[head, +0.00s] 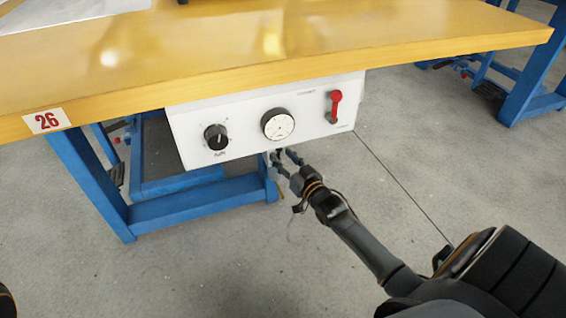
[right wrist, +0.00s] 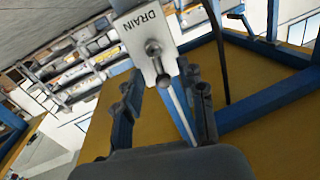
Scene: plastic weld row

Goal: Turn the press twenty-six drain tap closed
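The drain tap (right wrist: 154,50) shows in the right wrist view as a metal knob and stem on a white plate marked DRAIN (right wrist: 140,25). A thin pale rod (right wrist: 180,110) runs from near the stem down between my fingers. My right gripper (head: 283,157) is just under the front edge of the white control panel (head: 260,115). In the right wrist view the right gripper (right wrist: 160,88) is open, its two fingers apart on either side of the rod. I cannot tell whether either finger touches the tap. In the head view the tap is mostly hidden by the gripper. My left gripper is not in view.
The panel carries a black knob (head: 216,137), a round gauge (head: 277,124) and a red lever (head: 335,105). It hangs under a yellow bench top (head: 200,55) with a 26 label (head: 47,121). Blue bench legs (head: 95,185) stand left. The grey floor is clear in front.

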